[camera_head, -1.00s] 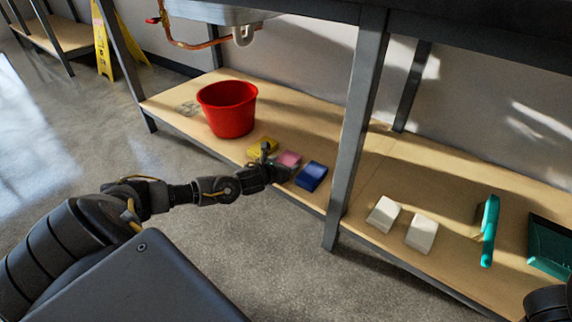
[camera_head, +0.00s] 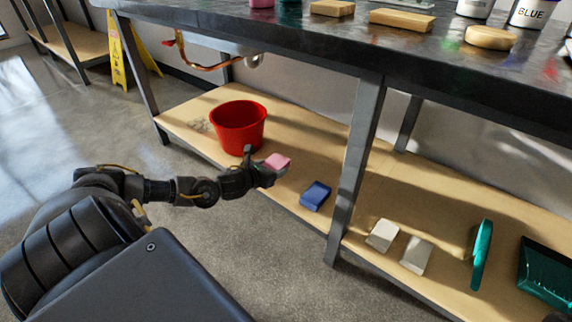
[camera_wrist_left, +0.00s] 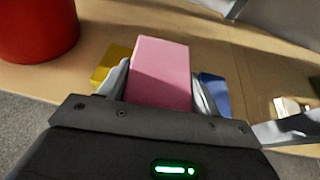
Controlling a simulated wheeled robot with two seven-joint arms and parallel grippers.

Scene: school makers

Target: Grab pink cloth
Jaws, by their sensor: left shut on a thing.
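The pink cloth (camera_head: 277,161) is a small folded block held at the tip of my left gripper (camera_head: 262,169), in front of the lower wooden shelf. In the left wrist view, the pink cloth (camera_wrist_left: 160,72) sits between the two fingers of my left gripper (camera_wrist_left: 158,88), which is shut on it. It appears raised above the shelf. A yellow cloth (camera_wrist_left: 112,62) and a blue cloth (camera_wrist_left: 214,93) lie on the shelf on either side behind it. The blue cloth (camera_head: 315,195) also shows in the head view; the yellow one is hidden there. My right gripper is not in view.
A red bucket (camera_head: 238,128) stands on the shelf behind my left gripper. A metal table leg (camera_head: 356,165) rises right of the blue cloth. White blocks (camera_head: 382,235), a teal brush (camera_head: 481,255) and a teal dustpan (camera_head: 545,272) lie farther right. The dark tabletop (camera_head: 330,48) overhangs the shelf.

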